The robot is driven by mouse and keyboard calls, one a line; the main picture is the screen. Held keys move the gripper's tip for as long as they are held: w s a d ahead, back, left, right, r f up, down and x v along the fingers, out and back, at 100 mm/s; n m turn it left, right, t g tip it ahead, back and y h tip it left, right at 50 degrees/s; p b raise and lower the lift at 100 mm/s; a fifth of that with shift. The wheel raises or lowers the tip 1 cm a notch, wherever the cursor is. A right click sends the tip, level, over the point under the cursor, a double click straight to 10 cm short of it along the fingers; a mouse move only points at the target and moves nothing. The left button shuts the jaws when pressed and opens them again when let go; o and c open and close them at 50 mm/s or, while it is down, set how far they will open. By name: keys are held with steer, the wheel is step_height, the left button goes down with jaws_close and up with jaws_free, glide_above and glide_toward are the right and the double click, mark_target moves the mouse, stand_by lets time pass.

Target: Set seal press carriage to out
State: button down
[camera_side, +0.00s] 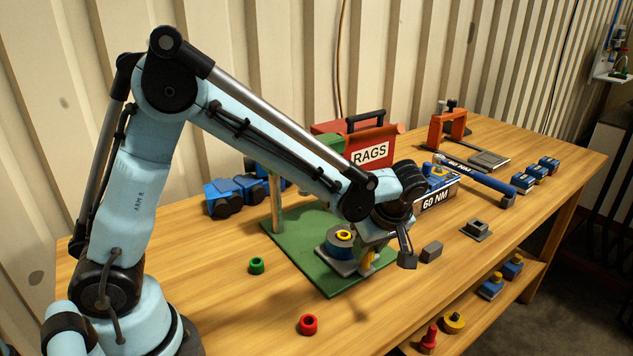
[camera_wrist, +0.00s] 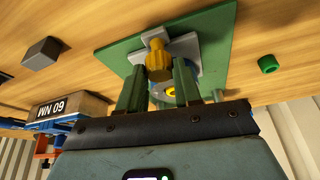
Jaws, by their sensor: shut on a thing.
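The green press stands on a green base plate (camera_side: 302,262), which also shows in the wrist view (camera_wrist: 112,40). Its grey carriage (camera_side: 328,252) bears a round blue part with a yellow ring (camera_side: 344,235). A yellow knob (camera_wrist: 158,60) sits at the carriage's front end, with grey carriage metal (camera_wrist: 188,45) beside it. My gripper (camera_wrist: 158,78) has its green fingers on both sides of the knob and is shut on it. In the side view my gripper (camera_side: 367,258) is low over the plate's right part. The wrist partly hides the carriage and press head.
A green ring (camera_side: 257,266) and red ring (camera_side: 308,324) lie in front of the plate. A grey block (camera_side: 431,251) lies to the right. Behind are a red RAGS box (camera_side: 345,150), blue toy-like vehicles (camera_side: 224,198), a torque wrench (camera_side: 475,172) and an orange frame (camera_side: 448,130).

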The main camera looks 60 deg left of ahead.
steer(key=shift+d, duration=0.35)
steer(key=c, duration=0.8)
jaws_free()
steer(key=shift+a, duration=0.1)
steer(key=shift+r, duration=0.1)
steer(key=v, duration=1.2)
steer(key=shift+a, duration=0.1)
steer(key=shift+s, duration=0.1)
steer(key=s+a+f+m+t+h, duration=0.1)
steer(key=s+a+m+t, duration=0.1)
steer(key=m, duration=0.3)
steer(key=s+a+m+t+h, duration=0.2)
steer(key=s+a+m, duration=0.1)
steer(key=s+m, duration=0.2)
steer(key=s+a+f+m+t+h, duration=0.1)
steer(key=s+a+m+t, duration=0.1)
steer(key=s+a+m, duration=0.1)
steer(key=shift+s+a+f+m+h, duration=0.15)
steer(key=shift+s+m, duration=0.1)
steer(key=shift+m, duration=0.45)
steer(key=shift+s+a+f+m+h, duration=0.15)
steer(key=shift+s+m, duration=0.1)
steer(key=shift+m, duration=0.45)
